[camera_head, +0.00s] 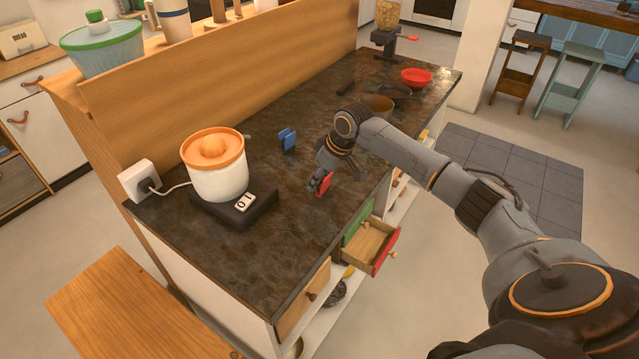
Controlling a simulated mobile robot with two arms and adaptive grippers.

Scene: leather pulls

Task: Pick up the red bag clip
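The red bag clip (325,185) is a small red piece on the dark countertop, near the counter's front edge. My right gripper (341,178) points down at it, with its arm coming in from the right. Its two fingers look spread apart, one right beside the clip and partly over it, the other off to the right. I cannot tell whether a finger touches the clip. My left gripper is not in view.
A blue clip (287,139) stands farther back on the dark countertop (235,245). A white pot with an orange lid (215,165) sits on a black hotplate to the left. Below the counter edge, a red-fronted drawer (374,244) is open. Bowls (416,77) lie farther right.

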